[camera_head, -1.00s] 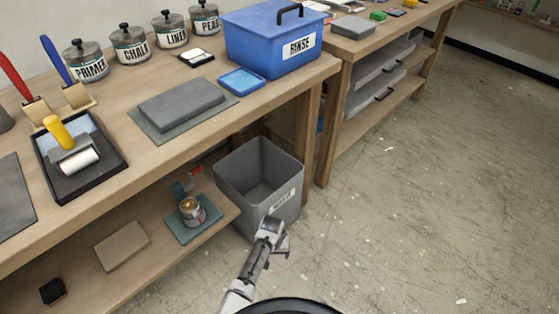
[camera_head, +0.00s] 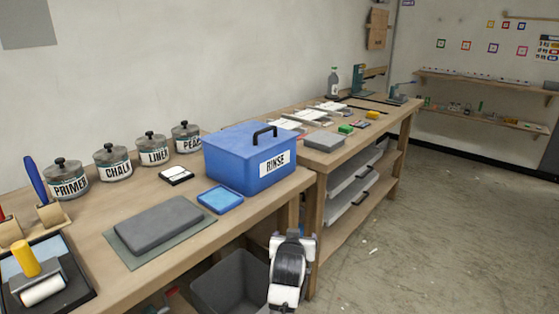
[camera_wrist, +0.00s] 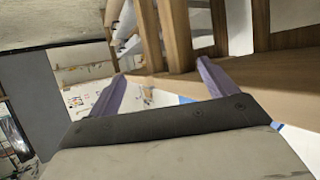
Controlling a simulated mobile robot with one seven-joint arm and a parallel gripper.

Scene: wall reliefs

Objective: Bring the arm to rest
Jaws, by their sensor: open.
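My arm (camera_head: 287,271) shows at the lower middle of the head view, in front of the table's front leg and beside the grey bin. Its gripper end cannot be made out clearly there. In the wrist view my gripper (camera_wrist: 160,88) has its two purplish fingers well apart. Nothing is held between them. Wooden legs and a shelf edge show beyond the fingers, tilted in the picture.
The grey bin (camera_head: 230,284) stands on the floor close to my arm. The wooden workbench (camera_head: 110,275) carries a blue RINSE box (camera_head: 225,162), a grey slab (camera_head: 158,225) and labelled jars (camera_head: 113,164). Open floor (camera_head: 430,240) lies to the right.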

